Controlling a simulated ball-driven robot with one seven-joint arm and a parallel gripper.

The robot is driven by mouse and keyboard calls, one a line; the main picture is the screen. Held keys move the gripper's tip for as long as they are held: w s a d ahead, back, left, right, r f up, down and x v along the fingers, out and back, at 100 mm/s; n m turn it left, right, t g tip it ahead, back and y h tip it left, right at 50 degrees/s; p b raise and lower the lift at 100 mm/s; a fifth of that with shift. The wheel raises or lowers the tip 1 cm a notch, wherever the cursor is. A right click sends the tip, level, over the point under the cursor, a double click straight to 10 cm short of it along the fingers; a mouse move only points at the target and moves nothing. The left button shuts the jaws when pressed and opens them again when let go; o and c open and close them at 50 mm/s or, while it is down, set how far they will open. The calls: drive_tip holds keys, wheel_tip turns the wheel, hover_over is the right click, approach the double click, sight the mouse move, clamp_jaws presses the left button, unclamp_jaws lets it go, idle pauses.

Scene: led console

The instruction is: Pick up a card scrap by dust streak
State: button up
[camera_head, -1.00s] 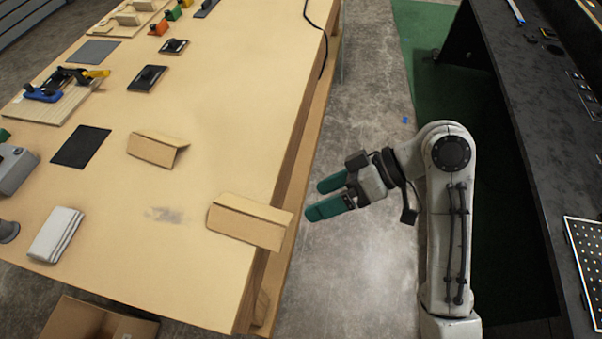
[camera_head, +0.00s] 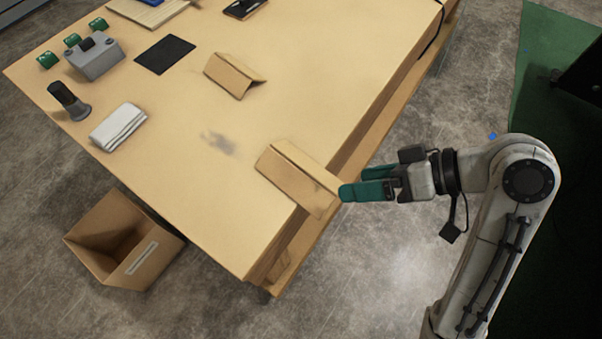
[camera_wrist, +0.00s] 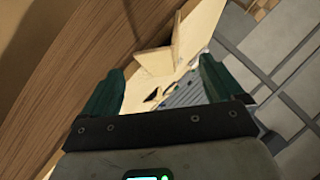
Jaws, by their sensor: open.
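Two folded tan card scraps lie on the wooden table (camera_head: 330,60). The near card scrap (camera_head: 292,180) is tented at the table's right edge and overhangs it slightly. The farther card scrap (camera_head: 234,76) stands up and left of it. A grey dust streak (camera_head: 218,143) marks the tabletop between them, a little to the left. My gripper (camera_head: 350,184) is open, its green fingertips just right of the near scrap in the head view; whether they touch is unclear. In the wrist view my gripper (camera_wrist: 160,72) shows nothing held between its fingers.
A folded white cloth (camera_head: 118,127), a dark cylinder (camera_head: 70,102), a grey device (camera_head: 95,62) and a black mat (camera_head: 165,54) lie on the table's left. An open cardboard box (camera_head: 150,262) stands on the floor. Bare tabletop surrounds the dust streak.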

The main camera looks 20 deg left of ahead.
sight(333, 184)
drive_tip(key=shift+w+x, duration=0.15)
drive_tip(key=shift+x, duration=1.2)
drive_tip(key=shift+w+x, duration=0.1)
drive_tip(key=shift+x, duration=1.25)
drive_tip(key=shift+c, duration=0.4)
drive_tip(key=c, duration=1)
